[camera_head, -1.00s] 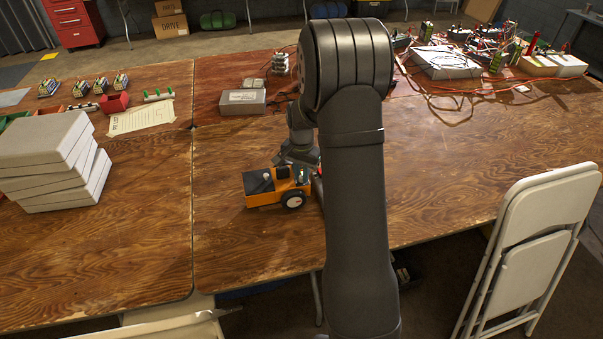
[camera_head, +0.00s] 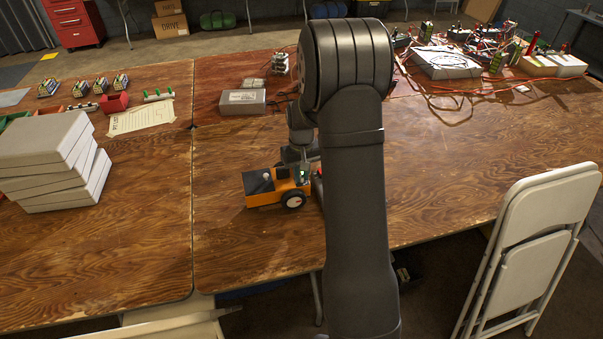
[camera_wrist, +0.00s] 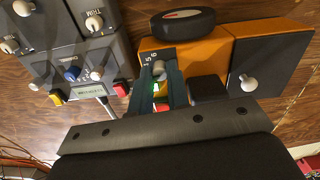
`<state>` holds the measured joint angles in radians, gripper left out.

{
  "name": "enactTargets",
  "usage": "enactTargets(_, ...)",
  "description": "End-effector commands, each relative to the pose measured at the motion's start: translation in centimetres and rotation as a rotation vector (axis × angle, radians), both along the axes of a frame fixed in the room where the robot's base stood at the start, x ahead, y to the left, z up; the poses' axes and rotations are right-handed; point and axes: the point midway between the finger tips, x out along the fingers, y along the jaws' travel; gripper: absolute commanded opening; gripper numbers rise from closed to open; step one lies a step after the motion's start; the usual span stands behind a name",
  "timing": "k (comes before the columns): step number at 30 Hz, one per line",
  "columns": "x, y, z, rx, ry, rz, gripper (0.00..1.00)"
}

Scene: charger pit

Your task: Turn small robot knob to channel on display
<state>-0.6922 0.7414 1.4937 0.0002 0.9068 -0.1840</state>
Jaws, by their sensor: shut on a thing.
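The small orange robot (camera_head: 265,197), with a dark top and black wheels, sits on the wooden table, partly hidden behind my arm. In the wrist view its orange body (camera_wrist: 262,47) lies just beyond my gripper (camera_wrist: 160,88). The two teal fingers are shut on the robot's small knob (camera_wrist: 158,68), whose pale top shows between them; the rest is largely hidden. Digits including 5 and 6 are printed beside the fingers. A grey control box with the display (camera_wrist: 90,94), a small pale-green window, is to the left. Its text is too small to read.
The control box (camera_wrist: 105,50) carries several white knobs, a blue knob and yellow and red switches, close left of the fingers. A black wheel (camera_wrist: 183,22) is just above them. Grey boxes (camera_head: 50,150) stand at left. Wires clutter the back right; the front table is clear.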

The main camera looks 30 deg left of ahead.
Motion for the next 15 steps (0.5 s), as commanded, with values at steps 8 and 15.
enactTargets(8,0.05,0.03,0.09,0.001,-0.002,0.126,0.0)
enactTargets(15,0.07,0.03,0.1,0.001,-0.002,0.167,0.0)
